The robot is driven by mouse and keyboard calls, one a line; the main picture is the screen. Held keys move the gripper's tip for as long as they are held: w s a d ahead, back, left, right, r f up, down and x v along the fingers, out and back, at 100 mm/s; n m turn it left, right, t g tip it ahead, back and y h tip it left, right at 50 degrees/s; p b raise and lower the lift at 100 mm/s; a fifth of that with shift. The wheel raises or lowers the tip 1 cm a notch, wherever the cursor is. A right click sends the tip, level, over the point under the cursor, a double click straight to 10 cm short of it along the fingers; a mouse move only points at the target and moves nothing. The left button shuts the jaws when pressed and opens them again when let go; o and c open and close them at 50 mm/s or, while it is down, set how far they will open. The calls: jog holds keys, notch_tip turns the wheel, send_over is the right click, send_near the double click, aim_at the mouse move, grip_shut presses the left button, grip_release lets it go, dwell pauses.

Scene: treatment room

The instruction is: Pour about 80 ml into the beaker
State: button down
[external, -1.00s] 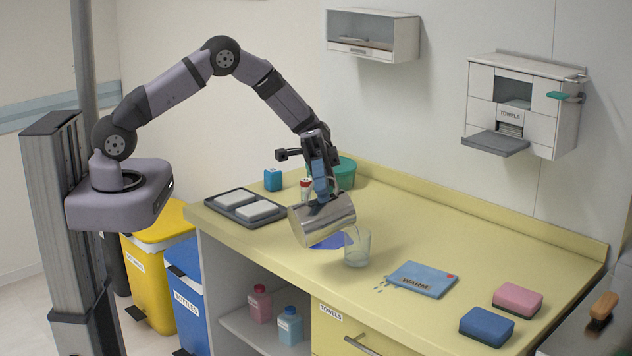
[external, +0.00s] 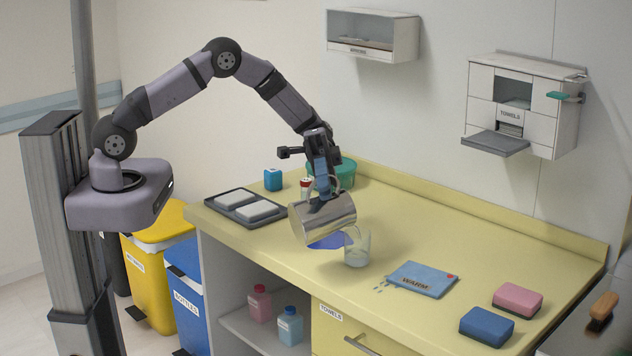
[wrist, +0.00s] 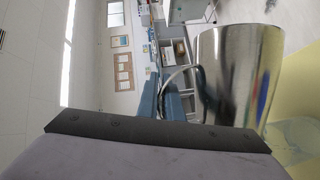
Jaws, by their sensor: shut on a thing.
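My gripper (external: 322,186) is shut on the handle of a shiny metal jug (external: 325,220). It holds the jug tilted above the counter, mouth toward the lower right. The jug's lip is at the rim of a clear glass beaker (external: 357,250), which stands upright on the counter. A thin pale stream seems to run from the lip into the beaker. The level inside the beaker is too small to read. In the wrist view the jug (wrist: 238,75) fills the right side next to my gripper's blue-grey fingers (wrist: 176,103).
A blue flat item (external: 328,242) lies behind the jug. A blue "WARM" packet (external: 422,279) lies right of the beaker, with small droplets beside it. Pink (external: 518,299) and blue (external: 487,327) sponges lie farther right. A dark tray (external: 222,206) with white blocks is left.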

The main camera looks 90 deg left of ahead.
aim_at(302, 217)
jog(key=shift+w+a+r+n, duration=0.15)
jog(key=shift+w+r+n, duration=0.2)
jog(key=shift+n, duration=0.05)
dwell(0.9)
jog(key=shift+m+y, duration=0.3)
jog(key=shift+m, duration=0.6)
jog(key=s, duration=0.1)
jog(key=s+d+f, duration=0.1)
jog(key=s, duration=0.1)
jog(key=shift+s+d+f, duration=0.2)
jog(key=shift+d+f, duration=0.1)
jog(key=s+f+b, duration=0.1)
jog(key=d+f+m+b, duration=0.1)
jog(key=b, duration=0.1)
jog(key=shift+s+f+y+b, duration=0.15)
jog(key=shift+s+y+b, duration=0.15)
jog(key=shift+s, duration=0.05)
jog(key=shift+a+m+t, duration=0.1)
jog(key=shift+m+t, duration=0.2)
jog(key=shift+t, duration=0.1)
jog(key=shift+s+m+y+b, duration=0.3)
jog(key=shift+m+b, duration=0.1)
jog(key=shift+b, duration=0.15)
jog(key=shift+d+b, duration=0.2)
jog(key=shift+b, duration=0.3)
